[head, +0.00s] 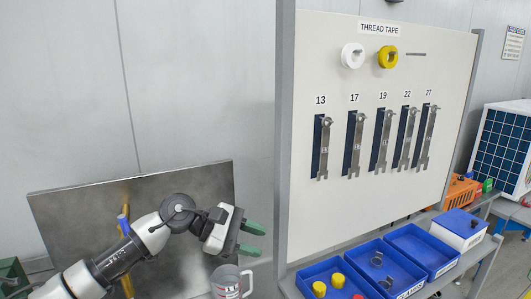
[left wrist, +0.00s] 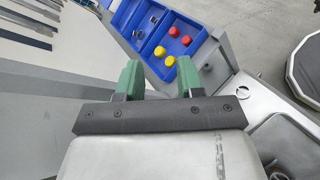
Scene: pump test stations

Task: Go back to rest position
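My left gripper (head: 252,239) comes in from the left in the head view. Its two green fingers are apart with nothing between them, in front of a grey metal panel (head: 60,207) and just left of the tool board's edge. In the left wrist view the open gripper (left wrist: 159,76) also shows empty, with blue bins beyond its fingertips. My right gripper is in neither view.
A grey mug (head: 227,284) stands below the left gripper. The tool board (head: 370,85) holds wrenches and tape rolls. Blue bins (head: 421,248) with small parts line the bench below it. A yellow pipe (head: 127,285) is partly hidden behind my left arm.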

